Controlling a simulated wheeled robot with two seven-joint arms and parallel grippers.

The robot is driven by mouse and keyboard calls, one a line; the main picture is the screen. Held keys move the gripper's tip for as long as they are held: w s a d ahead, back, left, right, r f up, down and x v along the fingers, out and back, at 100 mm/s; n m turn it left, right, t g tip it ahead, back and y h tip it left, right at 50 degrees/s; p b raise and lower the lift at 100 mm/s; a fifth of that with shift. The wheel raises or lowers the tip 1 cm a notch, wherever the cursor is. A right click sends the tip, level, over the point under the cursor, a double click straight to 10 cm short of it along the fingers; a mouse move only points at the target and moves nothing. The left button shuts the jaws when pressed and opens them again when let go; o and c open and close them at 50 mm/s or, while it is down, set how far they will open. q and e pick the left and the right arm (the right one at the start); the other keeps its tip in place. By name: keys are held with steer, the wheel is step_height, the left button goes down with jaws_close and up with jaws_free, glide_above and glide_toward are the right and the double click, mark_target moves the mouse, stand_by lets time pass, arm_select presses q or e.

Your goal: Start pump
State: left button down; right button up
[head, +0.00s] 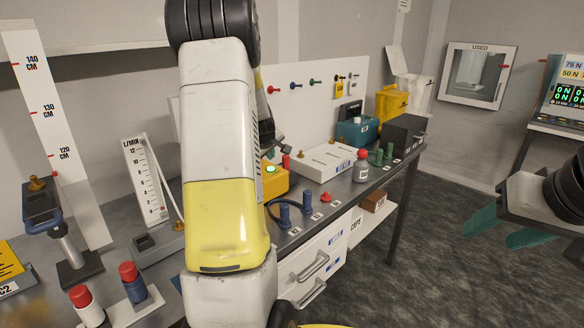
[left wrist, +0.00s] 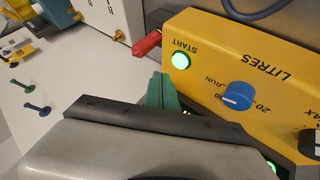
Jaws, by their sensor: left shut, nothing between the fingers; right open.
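The yellow pump box (head: 275,182) sits on the bench, partly hidden behind my left arm in the head view. In the left wrist view its yellow face (left wrist: 285,75) is close, with a lit green START button (left wrist: 180,61) and a blue knob (left wrist: 237,96) near the words RUN and LITRES. My left gripper's green fingers (left wrist: 160,88) are shut and empty, just beside the START button; I cannot tell whether they touch the box. In the head view those fingers are hidden. My right gripper (head: 489,232) is open and empty, off to the right over the floor.
A red connector (left wrist: 147,43) lies close to the fingers. The floor (head: 430,250) right of the bench is clear.

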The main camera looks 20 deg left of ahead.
mark_target(271, 169)
arm_select(q)
steer(key=shift+r, duration=1.8)
